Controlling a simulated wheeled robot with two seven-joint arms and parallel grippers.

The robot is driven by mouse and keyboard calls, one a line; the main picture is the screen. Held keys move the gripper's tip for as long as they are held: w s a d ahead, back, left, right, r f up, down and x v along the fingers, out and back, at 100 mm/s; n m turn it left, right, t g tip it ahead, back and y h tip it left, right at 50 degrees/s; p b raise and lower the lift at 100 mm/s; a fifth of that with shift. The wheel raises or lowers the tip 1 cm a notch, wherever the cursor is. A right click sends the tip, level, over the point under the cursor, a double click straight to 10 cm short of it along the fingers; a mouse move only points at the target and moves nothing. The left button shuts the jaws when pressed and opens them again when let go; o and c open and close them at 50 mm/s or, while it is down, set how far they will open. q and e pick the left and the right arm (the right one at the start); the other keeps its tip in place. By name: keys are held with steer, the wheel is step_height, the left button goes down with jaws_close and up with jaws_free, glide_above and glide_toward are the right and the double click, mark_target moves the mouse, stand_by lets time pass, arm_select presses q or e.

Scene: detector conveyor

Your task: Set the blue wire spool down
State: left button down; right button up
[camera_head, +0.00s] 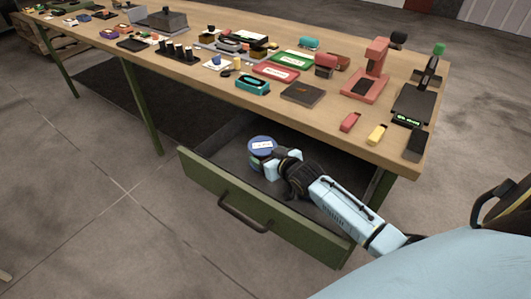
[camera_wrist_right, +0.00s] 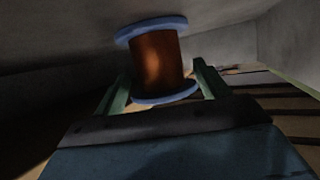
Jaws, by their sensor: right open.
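The blue wire spool (camera_head: 262,145) is inside the open drawer (camera_head: 262,219), toward its left part. In the right wrist view the spool (camera_wrist_right: 158,62) shows blue flanges and a copper-brown winding. My right gripper (camera_head: 272,158) reaches down into the drawer beside the spool. In the right wrist view its two green fingers (camera_wrist_right: 160,88) are apart, one on each side of the spool, with visible gaps. The spool appears to stand on the drawer floor, though its underside is hidden in the head view. My left gripper is not in view.
The green drawer front with its dark handle (camera_head: 243,213) faces me below the wooden table (camera_head: 200,85). The drawer floor around the spool looks clear.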

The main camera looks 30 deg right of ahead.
steer(key=p+v, duration=0.1)
steer(key=v, duration=0.4)
steer(key=shift+s+r, duration=0.1)
steer(key=shift+s, duration=0.05)
steer(key=shift+s+r+p, duration=0.1)
steer(key=shift+s+p, duration=0.2)
steer(key=shift+s, duration=0.05)
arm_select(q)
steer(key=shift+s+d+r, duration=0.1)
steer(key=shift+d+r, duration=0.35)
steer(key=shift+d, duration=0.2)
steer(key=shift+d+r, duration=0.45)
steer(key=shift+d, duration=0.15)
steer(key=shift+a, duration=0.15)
